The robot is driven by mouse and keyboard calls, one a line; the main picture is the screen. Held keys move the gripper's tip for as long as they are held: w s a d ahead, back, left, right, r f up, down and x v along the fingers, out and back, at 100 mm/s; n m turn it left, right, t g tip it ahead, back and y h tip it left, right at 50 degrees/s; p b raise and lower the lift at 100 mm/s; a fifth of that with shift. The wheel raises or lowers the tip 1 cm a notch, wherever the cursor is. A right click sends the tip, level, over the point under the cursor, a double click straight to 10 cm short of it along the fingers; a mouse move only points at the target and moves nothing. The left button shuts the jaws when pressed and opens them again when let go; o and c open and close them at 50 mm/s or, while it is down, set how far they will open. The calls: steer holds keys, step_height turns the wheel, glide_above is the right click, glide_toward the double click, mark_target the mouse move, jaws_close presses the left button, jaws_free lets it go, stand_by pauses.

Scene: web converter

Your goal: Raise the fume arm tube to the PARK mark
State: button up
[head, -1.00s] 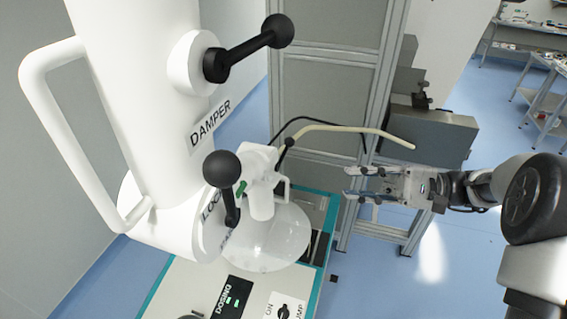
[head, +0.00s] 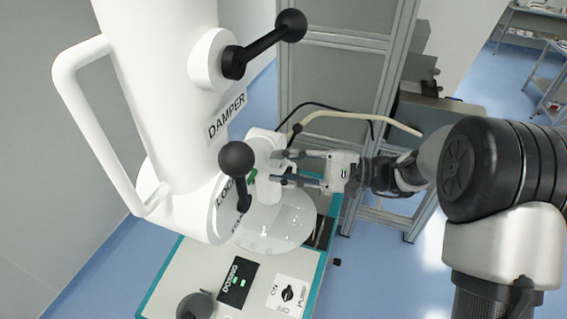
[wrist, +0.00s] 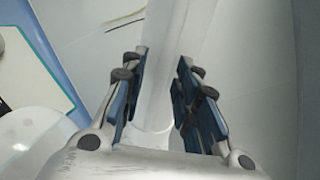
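The fume arm's large white tube (head: 150,90) fills the left of the head view, with a loop handle (head: 75,110) on its left side. A black DAMPER lever (head: 265,45) and a black ball knob (head: 237,160) by LOCK lettering are on it. A smaller white part (head: 262,145) sits behind, above a clear dome (head: 275,225). My gripper (head: 282,168) is open beside this smaller part, fingers pointing left. In the wrist view, a white bar (wrist: 165,60) shows between the open fingers (wrist: 160,90); I cannot tell if they touch it. The PARK mark is not clearly readable.
Below is a teal-edged bench with a DOSING panel (head: 238,282) and an ON PUMP switch plate (head: 289,294). A grey framed cabinet (head: 335,75) stands behind, with a pale hose (head: 350,117) in front. Blue floor lies open at right, with shelves beyond.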

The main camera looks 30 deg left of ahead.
steer(key=shift+a, duration=0.15)
steer(key=shift+c, duration=0.2)
jaws_close()
stand_by(0.6)
